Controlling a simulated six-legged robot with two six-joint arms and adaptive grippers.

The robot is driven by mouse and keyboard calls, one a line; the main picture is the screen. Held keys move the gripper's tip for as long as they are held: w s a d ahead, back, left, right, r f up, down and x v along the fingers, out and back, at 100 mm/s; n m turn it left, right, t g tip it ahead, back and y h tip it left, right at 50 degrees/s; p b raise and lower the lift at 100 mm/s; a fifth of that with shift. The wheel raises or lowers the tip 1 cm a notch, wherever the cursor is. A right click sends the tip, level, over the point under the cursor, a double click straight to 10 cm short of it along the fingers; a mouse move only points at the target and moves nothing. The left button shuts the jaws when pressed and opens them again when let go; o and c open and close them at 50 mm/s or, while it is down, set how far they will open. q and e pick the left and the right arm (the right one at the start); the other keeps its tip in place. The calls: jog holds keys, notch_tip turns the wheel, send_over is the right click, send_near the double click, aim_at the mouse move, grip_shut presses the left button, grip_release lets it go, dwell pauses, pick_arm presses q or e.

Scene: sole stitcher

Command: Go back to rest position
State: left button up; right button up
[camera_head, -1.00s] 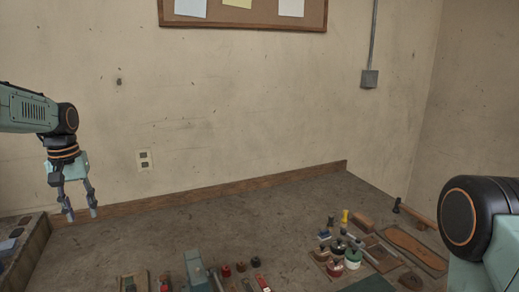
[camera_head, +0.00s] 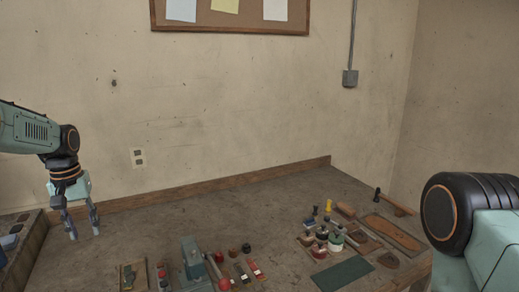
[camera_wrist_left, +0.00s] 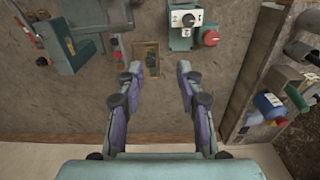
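My left gripper (camera_head: 83,232) hangs at the left in the head view, fingers pointing down over the workbench (camera_head: 130,228). In the left wrist view its two fingers (camera_wrist_left: 158,72) are apart, with nothing between them. A small brown plate (camera_wrist_left: 146,57) on the bench shows beyond the fingertips. My right arm shows only as a dark joint and pale green link at the right edge of the head view. My right gripper is out of view.
A green machine (camera_head: 193,262) stands at the bench front. Several jars (camera_head: 320,250) and tools sit at the right, beside a green mat (camera_head: 342,273). A bin (camera_head: 25,250) with items is at the far left. The bench middle is clear.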

pick_arm(q)
jog(key=d+f+m, duration=0.2)
jog(key=d+f, duration=0.5)
jog(key=f, duration=0.5)
jog(key=shift+m+h, duration=0.4)
jog(key=shift+m, duration=0.4)
jog(key=s+d+f, duration=0.4)
jog(key=s+f, duration=0.1)
jog(key=s, duration=0.1)
jog(key=s+d+f, duration=0.4)
jog(key=s+f, duration=0.1)
jog(key=s, duration=0.1)
jog(key=s+d+f, duration=0.4)
jog(key=s+f, duration=0.1)
jog(key=s, duration=0.1)
jog(key=shift+s+d, duration=0.2)
jog(key=s+d+m, duration=0.1)
jog(key=s+d, duration=0.2)
jog(key=s, duration=1.8)
notch_tip(320, 180, down, 24)
jog(key=w+b, duration=0.1)
jog(key=b, duration=2.3)
jog(key=shift+f+y, duration=0.2)
jog(key=shift+y, duration=0.1)
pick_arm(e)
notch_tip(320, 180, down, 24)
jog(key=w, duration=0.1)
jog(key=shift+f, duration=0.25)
pick_arm(q)
jog(key=shift+d, duration=0.1)
